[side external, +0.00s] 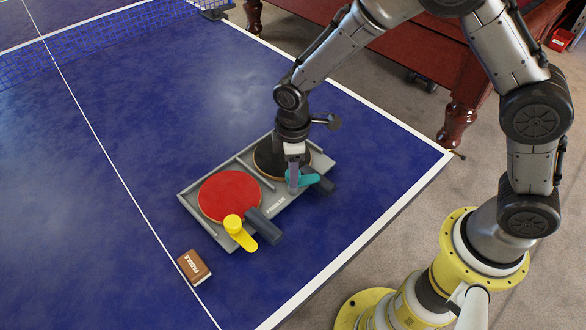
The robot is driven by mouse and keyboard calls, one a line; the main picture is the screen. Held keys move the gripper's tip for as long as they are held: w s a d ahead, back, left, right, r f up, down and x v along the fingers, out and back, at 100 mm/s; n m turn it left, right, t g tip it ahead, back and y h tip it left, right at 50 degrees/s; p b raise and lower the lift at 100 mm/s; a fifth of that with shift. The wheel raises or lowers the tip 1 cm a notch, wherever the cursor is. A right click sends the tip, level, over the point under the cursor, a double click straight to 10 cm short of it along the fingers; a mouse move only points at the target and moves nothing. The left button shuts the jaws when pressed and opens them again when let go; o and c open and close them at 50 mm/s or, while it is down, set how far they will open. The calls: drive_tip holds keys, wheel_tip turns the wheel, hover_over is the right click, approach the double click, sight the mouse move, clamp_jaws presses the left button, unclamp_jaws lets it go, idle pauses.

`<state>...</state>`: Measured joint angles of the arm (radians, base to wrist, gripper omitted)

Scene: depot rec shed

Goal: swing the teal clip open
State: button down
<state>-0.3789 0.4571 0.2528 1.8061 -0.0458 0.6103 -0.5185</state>
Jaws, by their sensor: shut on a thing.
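The teal clip (303,179) lies across the handle of the black paddle (268,160) on the grey tray (218,233). My gripper (293,187) points down at the clip's left part, its fingers shut on it. The fingers and wrist hide part of the clip and part of the black paddle. The black paddle's dark handle (325,186) sticks out to the right beyond the clip.
A red paddle (228,192) lies on the tray's left half, with a yellow clip (240,232) by its handle (264,226).

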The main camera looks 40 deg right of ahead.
drive_tip(key=m, duration=0.6)
drive_tip(key=shift+m, duration=0.3)
drive_tip(key=m, duration=0.5)
drive_tip(key=shift+w, duration=0.1)
idle(0.3)
drive_tip(key=shift+c, duration=2.1)
unclamp_jaws()
wheel_tip(320, 180, up, 14)
drive_tip(key=shift+a, duration=0.25)
